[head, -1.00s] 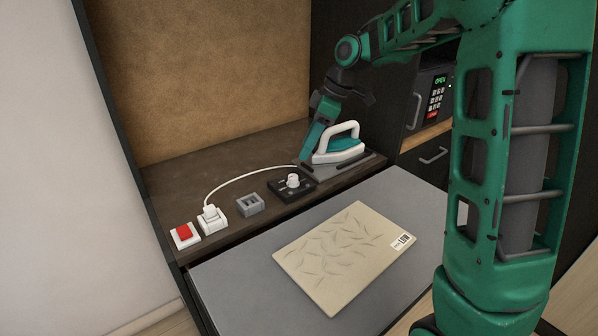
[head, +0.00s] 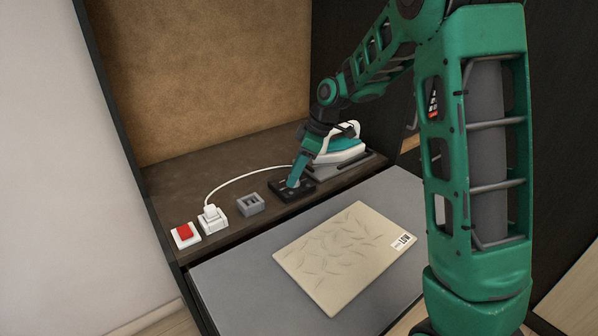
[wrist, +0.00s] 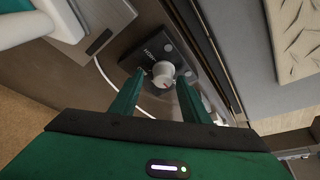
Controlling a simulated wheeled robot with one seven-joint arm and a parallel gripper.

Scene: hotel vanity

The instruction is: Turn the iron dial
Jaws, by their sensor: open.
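The iron dial is a pale round knob (wrist: 163,72) on a black base (wrist: 151,48), seen in the wrist view. In the head view the black base (head: 306,191) shows on the shelf, and my gripper hides the knob. My gripper (head: 292,184) points down over it. In the wrist view its open fingers (wrist: 161,80) lie on either side of the knob, with nothing held. I cannot tell whether they touch it. The white and teal iron (head: 338,153) rests on a grey plate to the right, partly behind my gripper.
Left of the dial are a grey block (head: 250,205), a socket with a white plug (head: 212,218) and a red switch (head: 185,234). A white cord (head: 238,178) arcs behind them. A beige board (head: 345,255) marked LOW lies on the grey surface in front.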

